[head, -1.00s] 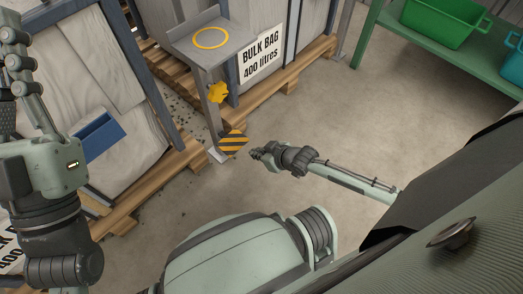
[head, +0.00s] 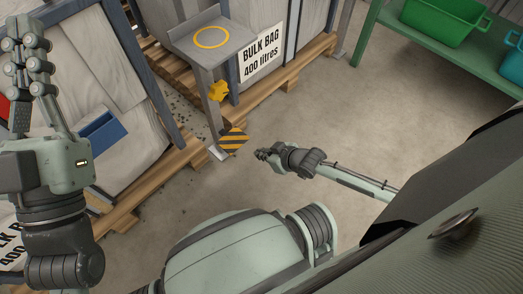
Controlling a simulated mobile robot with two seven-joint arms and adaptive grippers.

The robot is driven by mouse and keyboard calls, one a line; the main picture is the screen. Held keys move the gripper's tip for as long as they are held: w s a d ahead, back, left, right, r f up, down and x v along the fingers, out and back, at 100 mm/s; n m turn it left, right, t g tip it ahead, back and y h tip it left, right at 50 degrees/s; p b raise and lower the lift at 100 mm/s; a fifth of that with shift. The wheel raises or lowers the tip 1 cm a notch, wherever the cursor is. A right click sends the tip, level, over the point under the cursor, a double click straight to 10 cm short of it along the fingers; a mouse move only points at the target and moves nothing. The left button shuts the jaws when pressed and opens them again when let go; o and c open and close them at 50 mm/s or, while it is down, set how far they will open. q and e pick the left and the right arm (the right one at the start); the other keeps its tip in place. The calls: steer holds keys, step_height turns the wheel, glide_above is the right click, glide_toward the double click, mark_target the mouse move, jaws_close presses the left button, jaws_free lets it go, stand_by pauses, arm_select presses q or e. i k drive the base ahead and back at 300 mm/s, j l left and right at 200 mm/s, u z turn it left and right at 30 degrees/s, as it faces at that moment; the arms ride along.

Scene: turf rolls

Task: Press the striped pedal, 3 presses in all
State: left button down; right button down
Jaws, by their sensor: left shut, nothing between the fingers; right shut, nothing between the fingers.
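The striped pedal (head: 234,141), black and yellow, sits low at the foot of a grey metal stand (head: 212,100). My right gripper (head: 261,154) is shut and empty, just right of the pedal in the head view, with a small gap of floor showing between them. I cannot tell its height over the floor. My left gripper (head: 24,48) is raised at the left edge, fingers pointing up, shut and empty, far from the pedal.
The stand has a flat top with a yellow ring (head: 211,37) and a yellow star knob (head: 218,91). Bulk bags on wooden pallets (head: 290,66) stand behind and left. A green bench (head: 400,32) with a green crate (head: 444,20) is at upper right.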

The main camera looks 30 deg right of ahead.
mark_target(230, 142)
steer(key=i+l+u, duration=0.4)
steer(key=l, duration=0.2)
steer(key=i+l+u, duration=0.2)
steer(key=l, duration=0.15)
steer(key=k, duration=0.05)
